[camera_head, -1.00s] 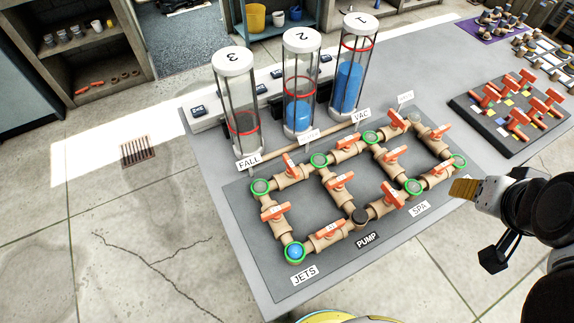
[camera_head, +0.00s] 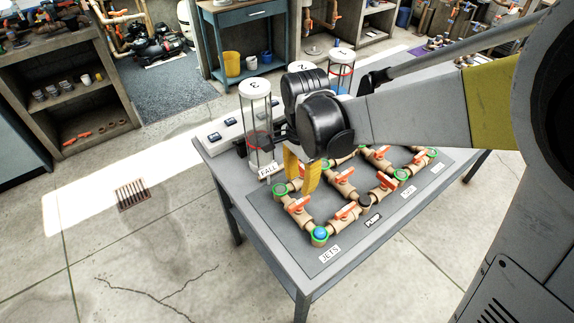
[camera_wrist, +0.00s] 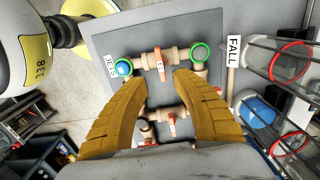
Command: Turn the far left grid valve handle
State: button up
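The far left grid valve handle (camera_head: 299,204) is orange and sits on the tan pipe between the FALL and JETS corners. In the wrist view this handle (camera_wrist: 162,66) lies roughly across its pipe, just beyond my fingertips. My gripper (camera_head: 302,182) has yellow fingers pointing down over the grid's left part, beside the FALL corner. In the wrist view my gripper (camera_wrist: 158,79) is open, its two fingers well apart with nothing held between them. The handle shows between and ahead of the tips; whether anything touches is not clear. My arm hides part of the grid's back.
Clear cylinder 3 (camera_head: 256,120) stands close behind my gripper. Other orange handles (camera_head: 345,211) are near on the grid. The blue-capped JETS corner (camera_head: 319,234) is at the front. The grey table (camera_head: 262,231) is bare at the left; open floor lies beyond.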

aim_at(300, 202)
notch_tip(300, 202, down, 10)
jog(key=b, duration=0.3)
jog(key=shift+w+d+r, duration=0.1)
jog(key=shift+r, duration=0.15)
grip_shut()
